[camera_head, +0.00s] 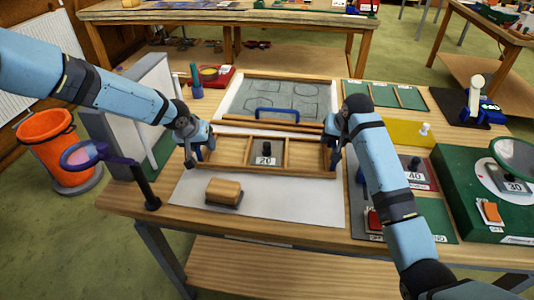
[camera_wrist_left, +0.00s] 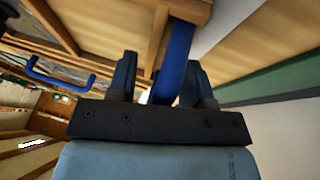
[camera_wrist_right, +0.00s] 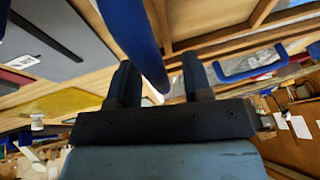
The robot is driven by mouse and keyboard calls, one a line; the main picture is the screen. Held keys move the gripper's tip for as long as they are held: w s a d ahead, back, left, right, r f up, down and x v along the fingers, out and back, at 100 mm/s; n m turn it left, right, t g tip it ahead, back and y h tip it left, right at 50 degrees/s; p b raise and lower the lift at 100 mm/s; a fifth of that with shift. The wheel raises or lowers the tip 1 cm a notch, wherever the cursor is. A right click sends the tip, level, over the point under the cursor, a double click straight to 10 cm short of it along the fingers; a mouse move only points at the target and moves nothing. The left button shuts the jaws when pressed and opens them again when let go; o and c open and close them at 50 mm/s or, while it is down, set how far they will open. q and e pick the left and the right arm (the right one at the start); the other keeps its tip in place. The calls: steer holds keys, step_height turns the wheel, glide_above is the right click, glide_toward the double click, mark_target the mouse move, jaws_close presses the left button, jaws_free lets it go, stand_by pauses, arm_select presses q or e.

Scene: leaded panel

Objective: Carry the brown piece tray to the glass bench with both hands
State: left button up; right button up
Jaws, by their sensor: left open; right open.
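The brown piece tray (camera_head: 300,172) is a shallow wooden box with compartments, lying level on the table. A dark weight marked 20 (camera_head: 266,150) is in its middle compartment. My left gripper (camera_head: 197,152) is at the tray's left end. In the left wrist view, a blue end handle (camera_wrist_left: 174,62) lies between its open fingers (camera_wrist_left: 160,80). My right gripper (camera_head: 338,146) is at the tray's right end. In the right wrist view, another blue end handle (camera_wrist_right: 137,35) runs down between its open fingers (camera_wrist_right: 160,82). Finger contact with the handles cannot be told.
A grey panel board (camera_head: 300,95) with a blue handle (camera_head: 277,111) lies behind the tray. A wooden block (camera_head: 223,191) sits on the white sheet (camera_head: 290,205) in front. A magnifier post (camera_head: 147,190) stands at left, a green scale unit (camera_head: 465,190) at right. Another bench (camera_head: 290,19) is behind.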

arm_select(q)
jaws_close()
arm_select(e)
jaws_close()
arm_select(q)
steer(key=shift+w+r, duration=0.1)
steer(key=shift+r, duration=0.1)
arm_select(e)
steer(key=shift+w+r, duration=0.1)
steer(key=shift+r, duration=0.1)
